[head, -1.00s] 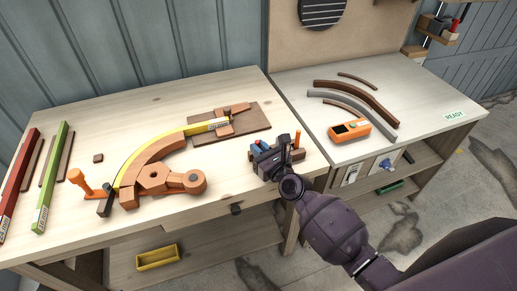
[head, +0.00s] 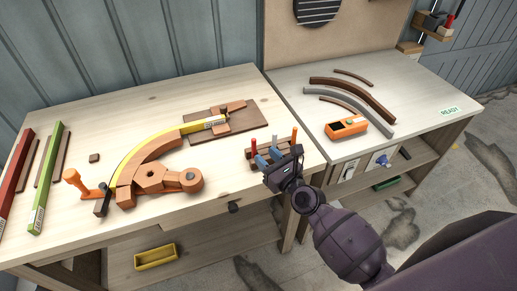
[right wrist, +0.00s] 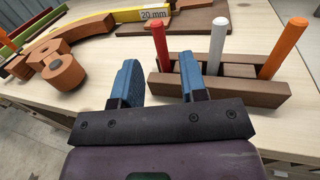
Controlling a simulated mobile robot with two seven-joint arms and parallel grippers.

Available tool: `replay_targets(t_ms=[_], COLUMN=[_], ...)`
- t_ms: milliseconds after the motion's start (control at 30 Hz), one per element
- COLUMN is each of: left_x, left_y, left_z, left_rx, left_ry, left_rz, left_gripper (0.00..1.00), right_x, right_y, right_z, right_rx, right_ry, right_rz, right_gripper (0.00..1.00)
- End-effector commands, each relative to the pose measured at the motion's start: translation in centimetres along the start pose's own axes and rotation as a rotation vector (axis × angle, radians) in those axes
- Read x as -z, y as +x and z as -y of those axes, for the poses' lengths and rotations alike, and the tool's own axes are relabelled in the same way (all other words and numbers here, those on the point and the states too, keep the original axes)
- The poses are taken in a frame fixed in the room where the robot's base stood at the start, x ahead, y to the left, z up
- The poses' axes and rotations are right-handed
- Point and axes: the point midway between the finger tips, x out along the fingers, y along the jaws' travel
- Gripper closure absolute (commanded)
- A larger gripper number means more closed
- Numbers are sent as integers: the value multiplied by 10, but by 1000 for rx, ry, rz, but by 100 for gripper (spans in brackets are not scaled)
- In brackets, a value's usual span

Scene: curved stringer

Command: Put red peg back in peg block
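The peg block (right wrist: 225,92) is a brown wooden bar near the front right of the left bench; it also shows in the head view (head: 290,151). The red peg (right wrist: 161,22) stands upright at its left end, with its foot at the block. A white peg (right wrist: 217,35) stands in the middle and an orange peg (right wrist: 285,45) at the right end. My right gripper (right wrist: 158,65) is open and empty, its blue fingers in front of the block. The red peg shows between and beyond the fingertips, apart from them. My left gripper is out of view.
An orange curved jig (head: 150,180) with a yellow strip lies left of the block. Red (head: 18,170) and green (head: 48,175) bars lie at far left. The right bench holds curved strips (head: 355,95) and an orange box-like tool (head: 346,127).

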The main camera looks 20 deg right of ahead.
Motion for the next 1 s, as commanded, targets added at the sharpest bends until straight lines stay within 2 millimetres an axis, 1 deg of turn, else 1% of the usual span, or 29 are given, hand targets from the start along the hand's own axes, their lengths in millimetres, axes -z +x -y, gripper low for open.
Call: replay_targets(t_ms=[33, 100, 300, 433, 667, 767, 833, 967, 1000], left_x=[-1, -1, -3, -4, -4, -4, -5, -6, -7], left_y=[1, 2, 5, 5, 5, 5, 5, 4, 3], left_z=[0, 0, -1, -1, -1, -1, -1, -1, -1], left_rx=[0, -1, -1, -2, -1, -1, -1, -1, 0], left_ry=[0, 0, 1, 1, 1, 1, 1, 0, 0], left_rz=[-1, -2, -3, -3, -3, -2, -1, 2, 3], left_gripper=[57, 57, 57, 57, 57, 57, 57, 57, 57], right_x=[2, 2, 1, 0, 0, 5, 11, 26, 30], right_y=[-11, -24, -51, -60, -64, -69, -75, -90, -96], right_z=[0, 0, 0, 0, -1, -1, -2, -3, -4], right_rx=[0, 0, -1, -2, -2, -2, -3, -21, -30], right_ry=[1, 0, 0, -1, -20, -124, -261, -613, -727], right_rz=[-2, -2, -1, 0, -2, -17, -38, -92, -111], right_gripper=[61, 61, 61, 61, 61, 61, 61, 61, 61])
